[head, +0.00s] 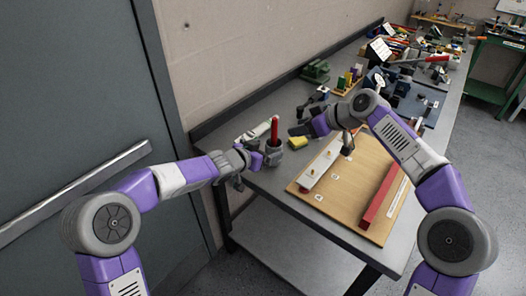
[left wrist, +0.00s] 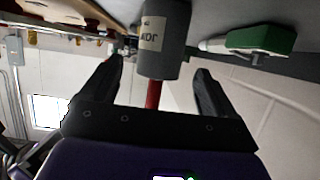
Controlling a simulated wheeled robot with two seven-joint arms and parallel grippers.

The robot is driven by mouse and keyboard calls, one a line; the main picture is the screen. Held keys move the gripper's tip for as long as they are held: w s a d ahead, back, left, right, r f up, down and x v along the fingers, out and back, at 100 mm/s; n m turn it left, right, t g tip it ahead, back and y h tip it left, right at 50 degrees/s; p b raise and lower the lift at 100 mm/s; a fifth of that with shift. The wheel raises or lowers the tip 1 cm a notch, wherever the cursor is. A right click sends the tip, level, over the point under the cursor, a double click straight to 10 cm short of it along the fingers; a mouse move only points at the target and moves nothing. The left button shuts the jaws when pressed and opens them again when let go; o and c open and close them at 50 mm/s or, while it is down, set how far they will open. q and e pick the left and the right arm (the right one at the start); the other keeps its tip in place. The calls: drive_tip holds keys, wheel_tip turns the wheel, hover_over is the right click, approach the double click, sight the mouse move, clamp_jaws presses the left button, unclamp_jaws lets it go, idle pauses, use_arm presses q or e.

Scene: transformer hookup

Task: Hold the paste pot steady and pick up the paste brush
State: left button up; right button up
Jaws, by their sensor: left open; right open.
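The grey paste pot (head: 273,156) stands near the left end of the workbench. The red handle of the paste brush (head: 274,130) sticks up out of it. My left gripper (head: 258,160) is open, just left of the pot. In the left wrist view the labelled pot (left wrist: 165,45) lies just ahead of the open fingers (left wrist: 158,70), and the red handle (left wrist: 153,95) shows between them. Contact with the pot cannot be made out. My right gripper (head: 301,128) is open and apart from the brush, to its right. The brush's lower end is hidden in the pot.
A yellow block (head: 298,142) lies right of the pot. A wooden board (head: 340,205) with a white strip (head: 320,168) and a red bar (head: 383,194) fills the near bench. A pale tool (head: 256,131) lies behind the pot. Green and dark equipment (head: 316,71) stands farther back.

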sight(277, 146)
use_arm(q)
drive_tip(key=shift+x, duration=3.55)
drive_tip(key=shift+c, duration=0.5)
drive_tip(key=c, duration=1.1)
use_arm(e)
drive_tip(key=shift+o, duration=0.3)
drive_tip(key=shift+w+f, duration=0.1)
